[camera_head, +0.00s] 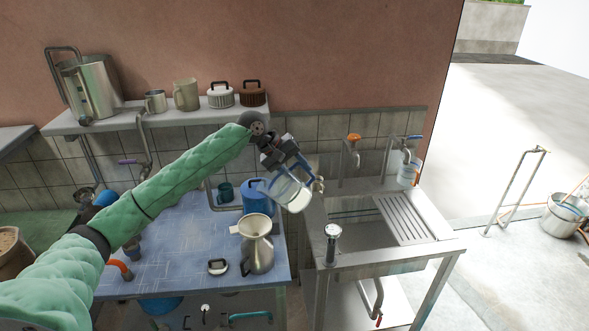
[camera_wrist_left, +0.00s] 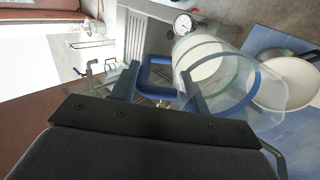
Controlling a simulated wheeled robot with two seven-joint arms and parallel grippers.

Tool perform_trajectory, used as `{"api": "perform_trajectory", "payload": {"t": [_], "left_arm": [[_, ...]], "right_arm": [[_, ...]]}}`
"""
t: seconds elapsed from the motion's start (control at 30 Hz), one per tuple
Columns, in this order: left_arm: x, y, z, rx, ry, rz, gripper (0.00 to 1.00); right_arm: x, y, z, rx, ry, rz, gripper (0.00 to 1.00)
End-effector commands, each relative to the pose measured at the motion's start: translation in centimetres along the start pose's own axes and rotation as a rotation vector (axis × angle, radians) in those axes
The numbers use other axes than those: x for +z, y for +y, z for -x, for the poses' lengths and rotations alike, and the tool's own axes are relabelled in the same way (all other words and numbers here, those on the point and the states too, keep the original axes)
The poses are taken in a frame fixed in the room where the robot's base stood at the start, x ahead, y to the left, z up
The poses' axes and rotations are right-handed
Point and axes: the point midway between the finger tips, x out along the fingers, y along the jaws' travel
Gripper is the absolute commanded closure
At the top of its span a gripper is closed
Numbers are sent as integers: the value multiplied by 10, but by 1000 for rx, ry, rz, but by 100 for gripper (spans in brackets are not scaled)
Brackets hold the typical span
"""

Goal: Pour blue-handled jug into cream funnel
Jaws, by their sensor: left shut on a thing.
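My left gripper (camera_head: 283,157) is shut on the blue handle (camera_wrist_left: 157,72) of a clear jug (camera_head: 289,193). The jug is tilted and held in the air, above and to the right of the cream funnel (camera_head: 254,226). Whitish content (camera_wrist_left: 203,62) shows inside the jug; no stream from it is visible. The funnel sits in the top of a steel pitcher (camera_head: 258,257) on the blue-tiled table. My right gripper is not in view.
A wall shelf (camera_head: 180,118) bears pots and mugs.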

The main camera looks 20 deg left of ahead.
Motion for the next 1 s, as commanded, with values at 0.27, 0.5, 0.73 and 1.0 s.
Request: {"api": "perform_trajectory", "payload": {"t": [0.27, 0.5, 0.73, 1.0], "left_arm": [[0, 5, -13, -203, 1, -3, 100], [0, 5, -22, -352, 2, -1, 100], [0, 0, -30, -453, 1, -1, 100], [0, -17, -46, -682, 2, 0, 100]], "right_arm": [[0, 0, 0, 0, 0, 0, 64], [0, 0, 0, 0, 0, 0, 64], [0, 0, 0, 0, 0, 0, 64], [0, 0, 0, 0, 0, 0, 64]]}}
